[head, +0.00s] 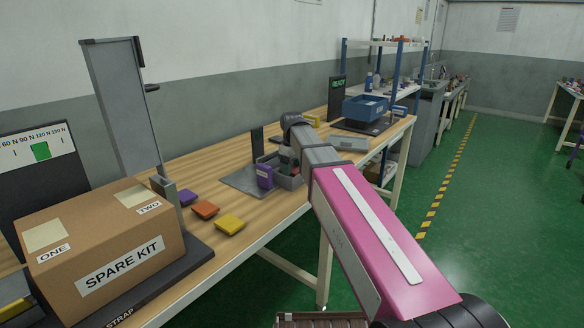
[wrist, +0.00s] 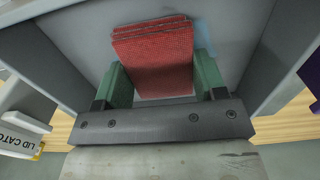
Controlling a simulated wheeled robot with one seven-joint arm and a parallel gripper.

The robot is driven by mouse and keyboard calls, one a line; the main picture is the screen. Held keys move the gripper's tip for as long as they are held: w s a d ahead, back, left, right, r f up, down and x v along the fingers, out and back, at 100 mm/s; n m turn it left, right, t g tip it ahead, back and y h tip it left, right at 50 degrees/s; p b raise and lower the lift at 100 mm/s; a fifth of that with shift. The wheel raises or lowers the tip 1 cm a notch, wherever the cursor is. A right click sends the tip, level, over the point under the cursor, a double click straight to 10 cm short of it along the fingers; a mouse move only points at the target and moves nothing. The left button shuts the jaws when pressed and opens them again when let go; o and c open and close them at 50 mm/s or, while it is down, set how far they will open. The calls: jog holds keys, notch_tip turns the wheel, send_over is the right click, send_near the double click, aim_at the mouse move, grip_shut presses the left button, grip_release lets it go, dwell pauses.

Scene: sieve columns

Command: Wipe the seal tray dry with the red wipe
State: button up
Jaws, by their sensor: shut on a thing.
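The red wipe (wrist: 155,60) is a folded, layered cloth between the green fingers of my gripper (wrist: 161,80) in the wrist view. My gripper is shut on it. The grey seal tray (wrist: 60,55) surrounds the wipe, with its walls on both sides. A pale blue patch, like wet, shows on the tray floor (wrist: 203,38) just right of the wipe. I cannot tell whether the wipe touches the floor.
A purple box (head: 265,176) stands close at the tray's left. Purple (head: 186,198), orange (head: 205,209) and yellow (head: 230,224) pads lie nearer on the bench. A SPARE KIT carton (head: 120,255) fills the near left. A blue bin (head: 365,107) stands farther back.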

jog(key=shift+f, duration=0.1)
dwell(0.3)
jog(key=shift+s+a, duration=0.55)
jog(key=shift+s, duration=0.2)
jog(key=shift+s+a, duration=0.55)
jog(key=shift+s, duration=0.15)
jog(key=shift+w+d, duration=0.1)
jog(key=shift+w, duration=0.05)
jog(key=shift+w+d, duration=1.1)
jog(key=shift+w, duration=0.3)
jog(key=shift+w+d, duration=1.05)
jog(key=shift+w, duration=0.3)
jog(key=shift+s, duration=0.1)
jog(key=shift+s+a, duration=1.15)
jog(key=shift+s, duration=0.25)
jog(key=shift+s+a, duration=1.1)
jog(key=shift+s, duration=0.3)
